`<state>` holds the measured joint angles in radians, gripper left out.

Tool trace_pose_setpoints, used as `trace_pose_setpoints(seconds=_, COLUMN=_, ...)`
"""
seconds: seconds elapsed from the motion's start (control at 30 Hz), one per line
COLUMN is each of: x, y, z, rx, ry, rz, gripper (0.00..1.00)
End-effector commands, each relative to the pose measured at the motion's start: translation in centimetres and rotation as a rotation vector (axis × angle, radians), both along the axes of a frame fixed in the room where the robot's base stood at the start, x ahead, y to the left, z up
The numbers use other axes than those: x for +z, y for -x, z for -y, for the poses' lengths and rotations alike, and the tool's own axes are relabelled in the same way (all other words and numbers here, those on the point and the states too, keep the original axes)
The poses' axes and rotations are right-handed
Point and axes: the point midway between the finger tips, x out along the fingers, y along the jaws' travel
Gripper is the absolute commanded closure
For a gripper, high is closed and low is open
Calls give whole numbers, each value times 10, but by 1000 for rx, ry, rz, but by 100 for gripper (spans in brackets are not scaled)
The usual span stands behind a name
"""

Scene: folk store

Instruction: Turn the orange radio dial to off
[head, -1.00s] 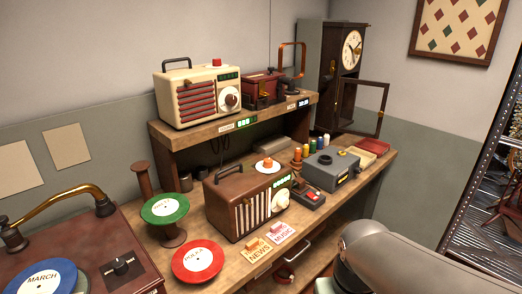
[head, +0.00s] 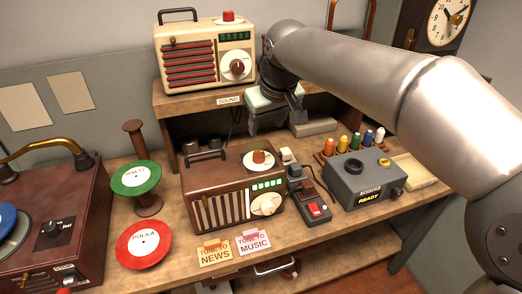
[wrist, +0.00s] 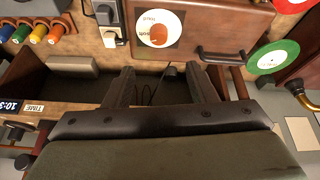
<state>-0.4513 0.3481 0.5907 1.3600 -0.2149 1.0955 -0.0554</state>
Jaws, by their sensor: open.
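The orange dial (head: 259,156) sits on a white disc on top of the brown radio (head: 190,180). In the wrist view the dial (wrist: 158,38) shows upside down, its pointer over the disc's lower part; the lettering around it is too small to read surely. My gripper (head: 275,120) hangs above and behind the radio, below the upper shelf's front edge. It is open and empty. In the wrist view its two dark fingers (wrist: 160,82) are apart, pointing towards the radio, with the dial a little beyond the tips. Nothing touches the dial.
A cream radio (head: 205,55) stands on the upper shelf (head: 190,97) beside my arm. A switch box (head: 315,208) stands right of the brown radio, and a grey box (head: 365,180) further right. Green (head: 136,178) and red (head: 143,244) discs lie left.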

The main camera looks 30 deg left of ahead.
Motion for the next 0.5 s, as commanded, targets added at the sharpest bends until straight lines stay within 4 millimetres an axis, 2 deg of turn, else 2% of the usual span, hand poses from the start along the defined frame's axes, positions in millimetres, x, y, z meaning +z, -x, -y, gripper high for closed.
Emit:
trace_pose_setpoints(seconds=0.2, x=-46, y=-11, z=-15, rx=-1, ry=4, rz=-3, gripper=49)
trace_pose_setpoints(seconds=0.5, x=-102, y=-24, z=-34, rx=-1, ry=2, rz=-3, gripper=49)
